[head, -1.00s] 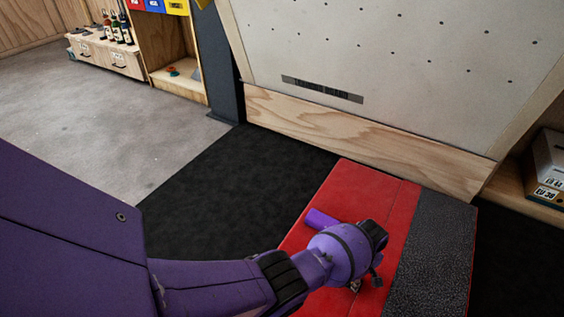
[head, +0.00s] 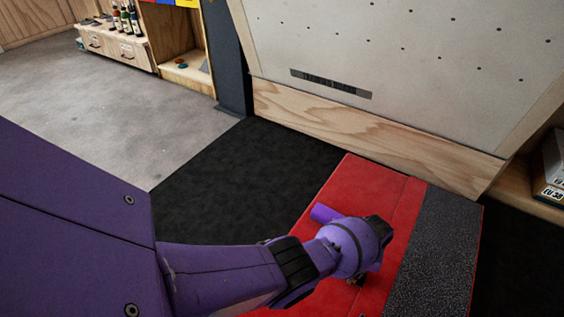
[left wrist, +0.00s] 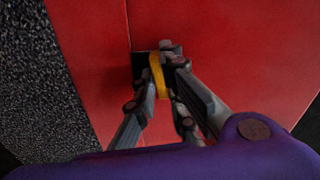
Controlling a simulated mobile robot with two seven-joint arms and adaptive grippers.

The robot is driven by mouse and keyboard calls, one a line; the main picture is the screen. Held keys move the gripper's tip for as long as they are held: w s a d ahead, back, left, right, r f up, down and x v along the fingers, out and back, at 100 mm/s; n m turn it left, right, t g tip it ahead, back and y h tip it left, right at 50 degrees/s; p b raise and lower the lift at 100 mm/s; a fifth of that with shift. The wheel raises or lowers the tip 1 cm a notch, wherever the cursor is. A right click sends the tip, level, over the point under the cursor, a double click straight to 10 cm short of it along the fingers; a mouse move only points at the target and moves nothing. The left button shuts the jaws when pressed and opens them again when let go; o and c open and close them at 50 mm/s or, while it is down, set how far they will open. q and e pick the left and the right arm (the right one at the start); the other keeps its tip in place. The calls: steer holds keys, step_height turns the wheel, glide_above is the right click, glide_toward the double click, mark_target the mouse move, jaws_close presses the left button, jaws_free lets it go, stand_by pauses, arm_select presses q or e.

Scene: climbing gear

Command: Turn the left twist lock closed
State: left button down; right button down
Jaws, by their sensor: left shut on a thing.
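The left twist lock (left wrist: 157,75) shows in the left wrist view as a yellow piece between my fingers, with a dark plate behind it on the red mat (left wrist: 210,30). My left gripper (left wrist: 160,85) is shut on the yellow piece, one finger on each side. The fingers hide part of it. In the head view my left gripper (head: 358,280) is low over the red mat (head: 360,185), mostly hidden under my purple wrist, and the lock cannot be seen there. My right gripper is in neither view.
A dark grey textured strip (head: 440,245) runs along the mat's right side. A pale climbing wall (head: 400,60) with a wooden base board (head: 370,130) stands behind. Shelves with boxes (head: 552,170) are at the far right. Black floor (head: 245,170) left of the mat is clear.

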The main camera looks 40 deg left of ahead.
arm_select(q)
steer(key=shift+w+r+m, duration=0.1)
steer(key=shift+m, duration=1)
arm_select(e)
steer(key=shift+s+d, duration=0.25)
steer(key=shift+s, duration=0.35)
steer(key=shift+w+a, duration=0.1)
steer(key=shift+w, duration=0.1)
arm_select(q)
steer(key=c, duration=1.8)
jaws_free()
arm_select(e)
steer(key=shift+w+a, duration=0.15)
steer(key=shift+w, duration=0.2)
arm_select(q)
step_height(320, 180, up, 12)
steer(key=shift+f, duration=0.1)
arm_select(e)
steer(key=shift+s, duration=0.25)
